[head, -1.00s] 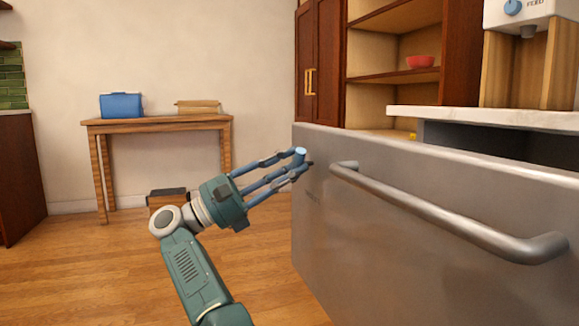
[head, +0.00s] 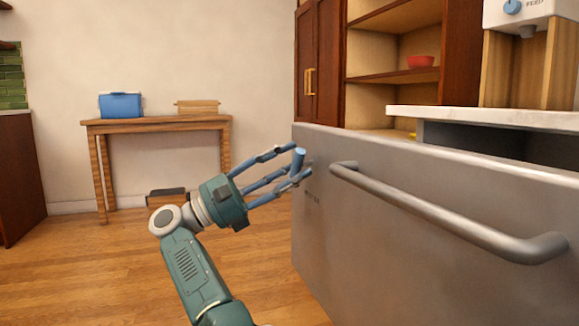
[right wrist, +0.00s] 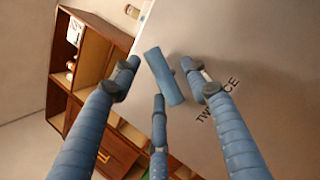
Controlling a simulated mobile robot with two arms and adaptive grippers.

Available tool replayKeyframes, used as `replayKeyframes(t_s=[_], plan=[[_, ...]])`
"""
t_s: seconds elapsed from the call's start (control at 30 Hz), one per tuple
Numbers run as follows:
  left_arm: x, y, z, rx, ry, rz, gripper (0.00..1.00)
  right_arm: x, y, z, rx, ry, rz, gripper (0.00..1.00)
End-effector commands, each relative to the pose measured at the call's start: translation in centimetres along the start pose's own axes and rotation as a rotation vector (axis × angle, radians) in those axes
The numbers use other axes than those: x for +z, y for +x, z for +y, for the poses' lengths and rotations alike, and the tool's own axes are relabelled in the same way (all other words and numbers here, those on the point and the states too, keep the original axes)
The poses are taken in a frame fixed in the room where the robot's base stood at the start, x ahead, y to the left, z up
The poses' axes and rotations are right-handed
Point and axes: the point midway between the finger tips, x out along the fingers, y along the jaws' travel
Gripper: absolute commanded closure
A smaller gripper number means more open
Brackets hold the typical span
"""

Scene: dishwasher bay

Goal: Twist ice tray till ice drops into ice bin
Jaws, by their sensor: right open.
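A blue cylindrical knob (head: 298,160) stands at the left end of a steel front panel (head: 400,215). In the right wrist view the knob (right wrist: 163,77) shows as a slanted bar on the panel, beside lettering partly readable as "TW… ICE". My right gripper (head: 286,170) is open, its fingers spread around the knob. In the right wrist view the fingers (right wrist: 160,98) lie on both sides and below the knob, with visible gaps at the sides. The ice tray, the ice and the ice bin cannot be made out. My left gripper is not in view.
A long bar handle (head: 450,215) juts from the panel to the right of my gripper. A pale counter (head: 490,117) and a white dispenser (head: 520,14) stand behind. A wooden table (head: 155,124) with a blue box (head: 121,105) is at the back left.

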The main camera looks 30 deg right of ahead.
Motion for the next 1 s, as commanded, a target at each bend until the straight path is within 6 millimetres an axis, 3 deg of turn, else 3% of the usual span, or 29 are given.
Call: replayKeyframes(t_s=[0.6, 0.97, 1.0], plan=[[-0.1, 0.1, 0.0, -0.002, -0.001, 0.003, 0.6, 6.9, 3.9, 4.8, 0.0, 0.001, -0.001, 0.55], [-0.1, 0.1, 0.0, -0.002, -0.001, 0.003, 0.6, 7.4, 4.2, 5.1, 0.0, -0.001, 0.0, 0.55], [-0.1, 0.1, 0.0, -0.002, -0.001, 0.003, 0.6, 7.4, 4.2, 5.1, 0.0, -0.001, 0.0, 0.59]])
